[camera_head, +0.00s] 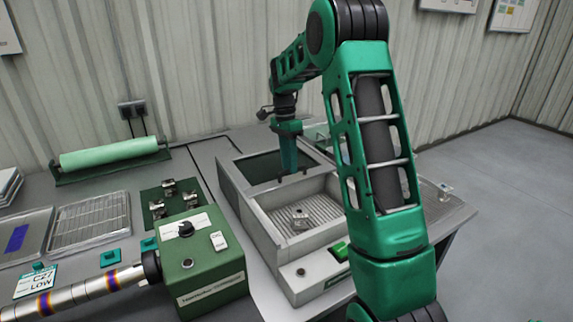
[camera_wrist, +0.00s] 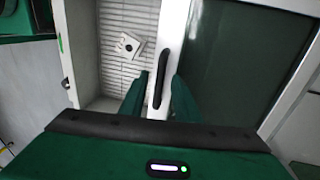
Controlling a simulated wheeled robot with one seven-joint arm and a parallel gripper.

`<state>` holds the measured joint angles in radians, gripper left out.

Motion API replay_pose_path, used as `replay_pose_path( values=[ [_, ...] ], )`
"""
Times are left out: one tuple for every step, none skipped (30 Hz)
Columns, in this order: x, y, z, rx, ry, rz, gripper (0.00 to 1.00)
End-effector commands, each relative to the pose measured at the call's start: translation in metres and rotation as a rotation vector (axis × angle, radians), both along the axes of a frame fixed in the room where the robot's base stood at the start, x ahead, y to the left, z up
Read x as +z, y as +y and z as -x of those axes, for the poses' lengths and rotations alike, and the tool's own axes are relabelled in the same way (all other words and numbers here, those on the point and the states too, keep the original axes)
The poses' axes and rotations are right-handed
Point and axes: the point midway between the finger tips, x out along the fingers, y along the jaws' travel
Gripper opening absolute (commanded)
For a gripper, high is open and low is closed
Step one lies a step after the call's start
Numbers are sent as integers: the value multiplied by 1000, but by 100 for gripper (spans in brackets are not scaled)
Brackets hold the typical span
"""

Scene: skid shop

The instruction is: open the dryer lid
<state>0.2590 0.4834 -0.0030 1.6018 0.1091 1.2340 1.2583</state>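The dryer (camera_head: 283,262) is a pale grey box on the bench. Its lid (camera_head: 262,168) is a dark glass panel in a pale frame over the rear part; it also shows in the wrist view (camera_wrist: 232,62). The front part is uncovered, with a slatted floor and a small metal piece (camera_wrist: 128,44) on it. A black bar handle (camera_wrist: 161,76) stands on the lid's frame edge. My gripper (camera_wrist: 160,92) is at the handle, one green finger on each side, with small gaps showing. In the head view my gripper (camera_head: 297,174) hides the handle's middle.
A green control box (camera_head: 200,262) with a knob and a banded metal tube (camera_head: 90,290) stand left of the dryer. Wire racks (camera_head: 90,222) and a green roll (camera_head: 110,152) lie farther left. The floor at right is clear.

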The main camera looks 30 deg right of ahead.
Motion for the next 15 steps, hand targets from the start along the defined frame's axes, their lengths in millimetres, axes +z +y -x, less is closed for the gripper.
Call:
replay_pose_path(
  values=[
    [0,0,0,0,0,0,29],
    [0,0,0,-1,0,0,29],
    [1,-1,0,-1,0,0,29],
    [2,-1,0,-1,0,0,29],
    [4,-1,-1,-1,-1,1,29],
    [7,-1,-2,-1,-2,1,29],
    [11,-1,-3,0,-2,1,29],
    [15,-1,-4,0,-3,1,29],
    [20,-1,-5,0,-3,1,29],
    [25,-1,-6,0,-3,1,29],
    [31,-1,-7,0,-3,1,29],
    [39,-1,-9,-1,-3,2,29],
    [44,-1,-10,-1,-3,1,29],
    [50,-1,-12,-1,-4,2,29],
    [58,-1,-13,0,-2,1,29]
  ],
)
